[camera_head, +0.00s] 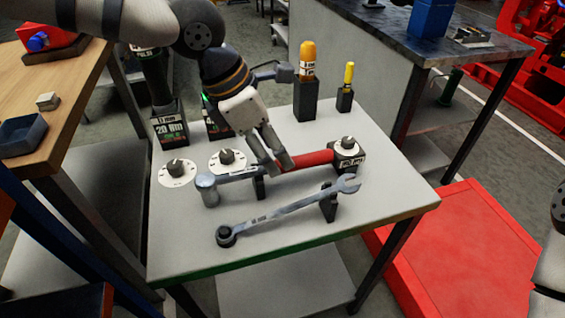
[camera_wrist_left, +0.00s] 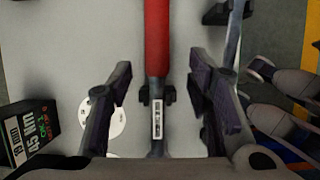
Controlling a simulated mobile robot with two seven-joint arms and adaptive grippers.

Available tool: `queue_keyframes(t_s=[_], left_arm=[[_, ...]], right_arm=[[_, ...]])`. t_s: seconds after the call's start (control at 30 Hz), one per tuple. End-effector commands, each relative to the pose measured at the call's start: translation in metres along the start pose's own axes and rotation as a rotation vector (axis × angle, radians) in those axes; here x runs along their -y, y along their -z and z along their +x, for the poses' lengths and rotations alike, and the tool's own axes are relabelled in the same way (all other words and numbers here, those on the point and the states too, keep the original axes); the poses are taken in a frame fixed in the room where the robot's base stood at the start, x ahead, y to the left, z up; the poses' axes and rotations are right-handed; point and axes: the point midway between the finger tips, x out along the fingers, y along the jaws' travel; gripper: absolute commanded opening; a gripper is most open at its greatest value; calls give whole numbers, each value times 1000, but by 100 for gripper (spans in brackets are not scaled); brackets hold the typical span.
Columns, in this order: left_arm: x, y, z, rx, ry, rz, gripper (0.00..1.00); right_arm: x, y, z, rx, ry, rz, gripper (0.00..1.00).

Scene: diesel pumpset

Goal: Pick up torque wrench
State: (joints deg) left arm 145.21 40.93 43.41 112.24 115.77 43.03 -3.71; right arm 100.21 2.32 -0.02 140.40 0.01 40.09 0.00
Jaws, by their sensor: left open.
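The torque wrench (camera_head: 305,159) has a red handle and a grey shaft. It lies across low black supports on the light grey table, its round head toward the left. In the left wrist view its red grip (camera_wrist_left: 157,38) and shaft run up the middle. My left gripper (camera_head: 282,166) is over the wrench by the near end of the red grip and partly covers it in the head view. In the left wrist view the open fingers (camera_wrist_left: 160,88) stand on either side of the shaft, with gaps on both sides. My right gripper is not in view.
A combination spanner (camera_head: 285,211) rests on black supports in front of the wrench. Round white dials (camera_head: 177,180) lie at the left. Orange (camera_head: 307,62) and yellow (camera_head: 348,75) handled tools stand in black holders behind. The table's front left corner is clear.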

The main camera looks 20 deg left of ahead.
Motion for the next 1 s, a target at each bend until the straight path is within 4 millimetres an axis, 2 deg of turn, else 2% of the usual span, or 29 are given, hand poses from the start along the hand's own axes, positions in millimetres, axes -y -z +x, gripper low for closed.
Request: queue_keyframes(t_s=[0.3, 0.4, 0.57, 0.6, 0.8, 1.0], left_arm=[[-1, 4, 53, -3, 1, 1, 46], [-1, 3, 60, 1, -2, 1, 46], [-2, 2, 59, 3, -4, 2, 46], [-2, 2, 58, 3, -5, 2, 44], [-1, 2, 58, 3, -4, 2, 0], [-2, 1, 58, 6, -5, 2, 0]], right_arm=[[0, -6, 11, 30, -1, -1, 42], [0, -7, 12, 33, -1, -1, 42], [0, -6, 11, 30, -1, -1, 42], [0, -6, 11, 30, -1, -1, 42], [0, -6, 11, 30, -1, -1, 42], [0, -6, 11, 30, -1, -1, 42]])
